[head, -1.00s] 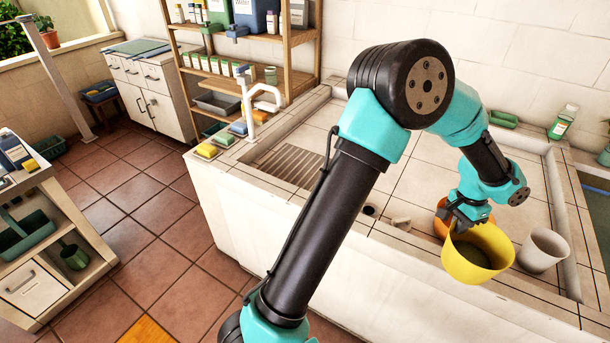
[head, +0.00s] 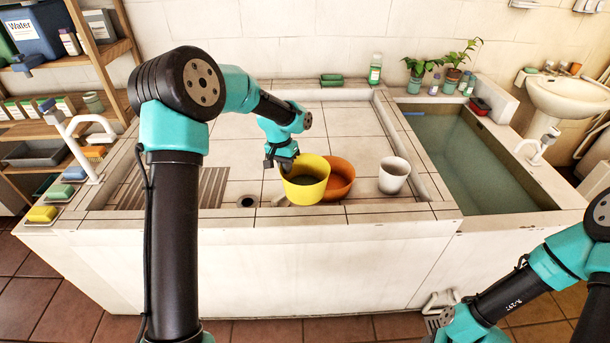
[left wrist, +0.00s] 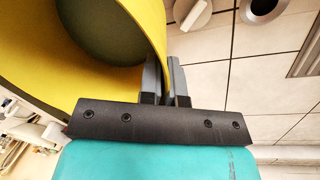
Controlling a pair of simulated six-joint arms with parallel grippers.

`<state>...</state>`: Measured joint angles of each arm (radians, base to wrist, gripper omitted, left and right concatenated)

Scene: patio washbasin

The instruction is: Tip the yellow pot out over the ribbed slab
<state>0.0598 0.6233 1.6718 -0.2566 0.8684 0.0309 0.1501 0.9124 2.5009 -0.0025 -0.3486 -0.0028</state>
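The yellow pot (head: 304,189) is upright at the front of the tiled washbasin top, with something dark inside. My left gripper (head: 281,163) is shut on its rim; in the left wrist view the fingers (left wrist: 165,82) straddle the wall of the pot (left wrist: 40,85). I cannot tell whether the pot's base touches the tiles. The ribbed slab (head: 201,188) lies to the left of the pot, bare, partly behind my left arm. My right gripper (head: 438,320) is low at the bottom right, apart from everything on the top; its finger opening is unclear.
An orange bowl (head: 339,178) is right behind the pot, with a white cup (head: 394,175) to the right. A drain hole (head: 246,201) lies between slab and pot. A water-filled trough (head: 470,165) is at right. Sponges (head: 42,214) and a tap (head: 80,140) are at left.

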